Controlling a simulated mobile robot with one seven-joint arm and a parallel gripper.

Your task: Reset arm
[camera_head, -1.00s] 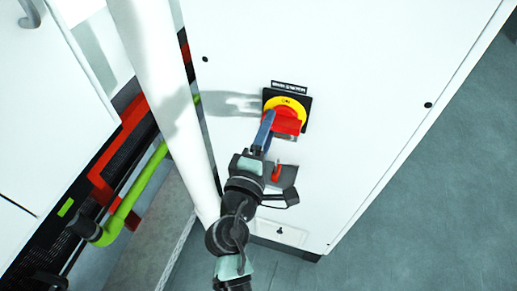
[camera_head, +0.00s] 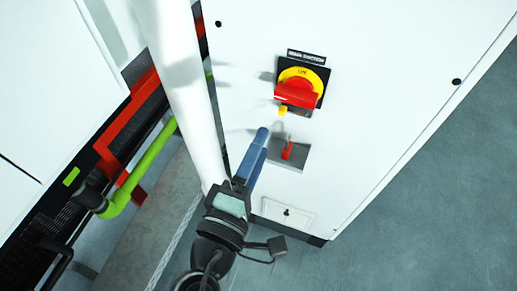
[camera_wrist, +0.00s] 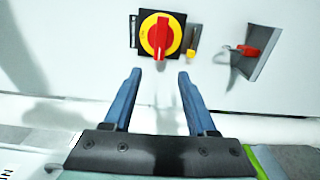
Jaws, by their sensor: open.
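My gripper (camera_head: 260,146) is open and empty, with its blue fingers apart from the white cabinet's switch. In the wrist view its two fingers (camera_wrist: 158,78) are spread, with only cabinet face between them. The main switch has a red handle on a yellow disc and black plate (camera_head: 299,90); it lies above and to the right of the fingertips in the head view. In the wrist view the red handle (camera_wrist: 160,36) stands upright, just beyond the fingertips. A small yellow tab (camera_wrist: 190,54) sits beside it.
A grey plate with a small red lever (camera_head: 288,150) is on the cabinet (camera_head: 390,70), close right of my gripper. A white post (camera_head: 183,90) stands close left. A green pipe (camera_head: 140,170) and red frame lie farther left. Open floor (camera_head: 440,180) is at right.

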